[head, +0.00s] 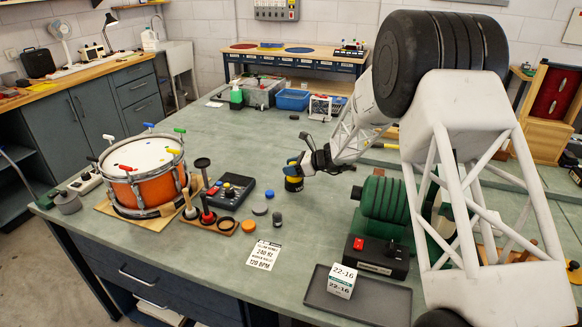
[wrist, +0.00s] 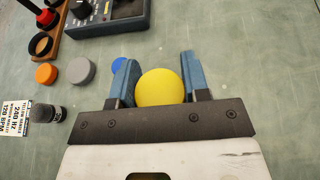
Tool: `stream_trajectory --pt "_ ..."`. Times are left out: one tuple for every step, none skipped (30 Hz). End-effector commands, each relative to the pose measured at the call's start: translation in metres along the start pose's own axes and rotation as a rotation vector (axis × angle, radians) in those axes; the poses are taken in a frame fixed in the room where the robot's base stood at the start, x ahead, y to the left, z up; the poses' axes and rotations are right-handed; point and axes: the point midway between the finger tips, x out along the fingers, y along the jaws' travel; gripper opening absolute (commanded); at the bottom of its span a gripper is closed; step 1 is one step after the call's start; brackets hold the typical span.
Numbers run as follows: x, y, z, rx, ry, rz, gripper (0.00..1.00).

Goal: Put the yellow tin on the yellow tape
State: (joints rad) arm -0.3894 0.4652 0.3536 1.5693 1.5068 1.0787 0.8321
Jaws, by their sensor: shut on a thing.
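The yellow tin (wrist: 160,88) shows as a round yellow top between the two blue fingers of my gripper (wrist: 158,62) in the wrist view. The fingers are shut on its sides. In the head view the tin (head: 294,185) is small, with dark and yellow on its side, below my gripper (head: 296,168) near the middle of the bench. I cannot tell whether its base touches the bench. A small yellowish strip (head: 390,146) lies on the bench behind my arm; I cannot tell whether it is the yellow tape. My arm hides part of the bench there.
A blue disc (head: 269,194), a grey disc (head: 260,209) and an orange disc (head: 249,226) lie left of the tin. A drum (head: 145,185) and a control box (head: 230,190) stand farther left. A green machine (head: 385,200) stands right. Bench behind the tin is mostly clear.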

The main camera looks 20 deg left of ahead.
Motion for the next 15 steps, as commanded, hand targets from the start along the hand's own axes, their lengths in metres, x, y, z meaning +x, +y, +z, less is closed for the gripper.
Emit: stream_trajectory --pt "0.0002 0.0 -0.0005 0.0 0.0 0.0 0.46" --pt "0.0001 -0.0001 -0.0003 0.0 0.0 0.0 0.5" --pt "0.0001 0.0 -0.0003 0.0 0.0 0.0 0.56" --pt "0.0001 0.0 -0.0003 0.0 0.0 0.0 0.61" --pt "0.0001 0.0 -0.0003 0.0 0.0 0.0 0.66" --pt "0.0001 0.0 -0.0003 0.0 0.0 0.0 0.68" --pt "0.0001 0.0 -0.0003 0.0 0.0 0.0 0.68" --pt "0.0001 0.0 -0.0003 0.0 0.0 0.0 0.68" --pt "0.0001 0.0 -0.0003 0.0 0.0 0.0 0.68" --pt "0.0001 0.0 -0.0003 0.0 0.0 0.0 0.68" --pt "0.0001 0.0 -0.0003 0.0 0.0 0.0 0.68" --pt "0.0001 0.0 -0.0003 0.0 0.0 0.0 0.68" --pt "0.0001 0.0 -0.0002 0.0 0.0 0.0 0.68" --pt "0.0 0.0 0.0 0.0 0.0 0.0 0.68" --pt "-0.0002 0.0 0.0005 0.0 0.0 0.0 0.68"
